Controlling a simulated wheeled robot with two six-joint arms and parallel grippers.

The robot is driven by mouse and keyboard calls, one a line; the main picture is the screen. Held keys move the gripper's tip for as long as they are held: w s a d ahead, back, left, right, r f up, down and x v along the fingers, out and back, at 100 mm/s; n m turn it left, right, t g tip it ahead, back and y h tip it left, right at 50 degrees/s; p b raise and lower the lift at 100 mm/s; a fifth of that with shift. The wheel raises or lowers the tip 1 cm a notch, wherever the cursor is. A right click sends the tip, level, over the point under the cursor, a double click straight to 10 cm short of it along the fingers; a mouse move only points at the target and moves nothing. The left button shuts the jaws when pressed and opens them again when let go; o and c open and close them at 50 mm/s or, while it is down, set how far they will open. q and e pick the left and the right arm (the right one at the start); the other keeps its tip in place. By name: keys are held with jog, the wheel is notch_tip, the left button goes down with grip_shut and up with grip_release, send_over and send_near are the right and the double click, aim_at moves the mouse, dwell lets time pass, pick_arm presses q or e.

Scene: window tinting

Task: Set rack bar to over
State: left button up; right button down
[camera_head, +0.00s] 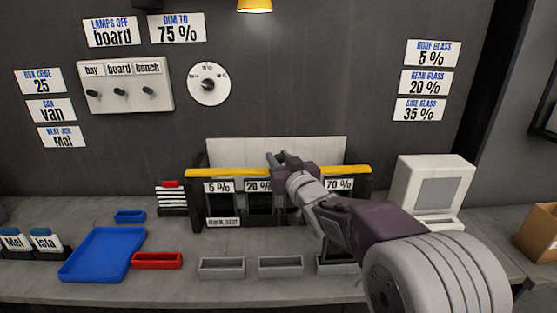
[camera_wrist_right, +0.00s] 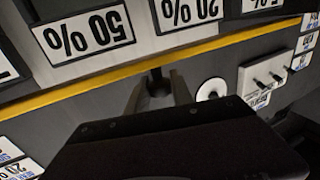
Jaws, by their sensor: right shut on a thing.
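The yellow rack bar (camera_head: 228,172) runs level across the top front of the dark rack (camera_head: 198,205), just above its percent labels. My right gripper (camera_head: 284,160) is at the middle of the bar, shut on it. In the right wrist view the bar (camera_wrist_right: 90,84) crosses at a slant, and a small dark knob shows between the fingers of the right gripper (camera_wrist_right: 157,92). My right arm hides the rack's third label in the head view; the right wrist view shows a 50 % label (camera_wrist_right: 85,38). My left gripper is not in view.
A pale panel (camera_head: 225,150) stands behind the bar. A monitor (camera_head: 432,190) is to the right. Grey trays (camera_head: 221,268), a red tray (camera_head: 157,261) and a blue tray (camera_head: 103,254) lie in front. Switches (camera_head: 125,87) and a dial (camera_head: 209,84) are on the wall.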

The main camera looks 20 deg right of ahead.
jog(key=shift+s+a+f, duration=0.1)
jog(key=c, duration=1.2)
grip_release()
jog(key=shift+o, duration=0.2)
jog(key=s, duration=0.9)
jog(key=shift+p, duration=0.3)
